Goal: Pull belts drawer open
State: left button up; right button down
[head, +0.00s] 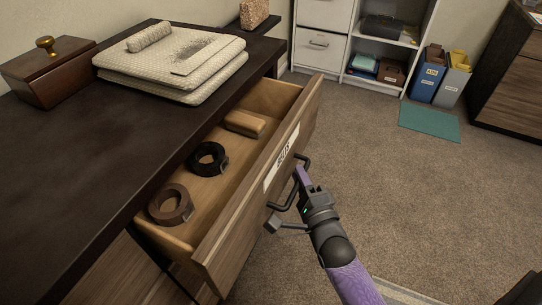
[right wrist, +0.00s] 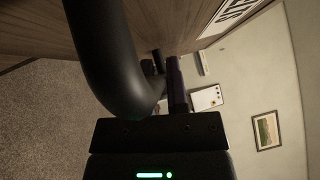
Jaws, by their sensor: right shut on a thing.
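The belts drawer (head: 262,185) is pulled out from the dark dresser, with its wooden inside in view. Its front carries a white label (head: 281,159) reading BELTS and a dark bar handle (head: 304,161). My right gripper (head: 296,190) is shut on the handle in front of the drawer. In the right wrist view the handle (right wrist: 108,55) is a thick dark bent bar at the gripper (right wrist: 166,75). Inside lie a brown rolled belt (head: 169,204), a black rolled belt (head: 209,159) and a tan block (head: 245,123). My left gripper is out of view.
The dresser top (head: 75,150) holds a wooden box (head: 48,75) with a brass knob and a stack of pale woven pieces (head: 170,62). A white shelf unit (head: 335,50), binders (head: 428,72) and a teal mat (head: 429,122) are farther back.

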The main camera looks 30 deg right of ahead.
pick_arm(q)
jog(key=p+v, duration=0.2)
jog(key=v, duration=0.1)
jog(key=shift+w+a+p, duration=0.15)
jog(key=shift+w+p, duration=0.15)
jog(key=shift+p, duration=0.05)
pick_arm(e)
jog(key=s+d, duration=0.9)
jog(key=s, duration=0.3)
jog(key=shift+s+d, duration=0.25)
jog(key=shift+d, duration=0.1)
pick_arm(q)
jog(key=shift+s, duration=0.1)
pick_arm(e)
jog(key=c, duration=0.6)
grip_release()
jog(key=shift+c, duration=0.2)
pick_arm(q)
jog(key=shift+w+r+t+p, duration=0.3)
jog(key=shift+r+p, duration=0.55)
jog(key=shift+p, duration=0.05)
pick_arm(e)
jog(key=s+a+f, duration=0.1)
jog(key=s, duration=0.8)
jog(key=shift+s+a+f, duration=0.15)
jog(key=shift+s+f, duration=0.05)
jog(key=shift+s, duration=0.15)
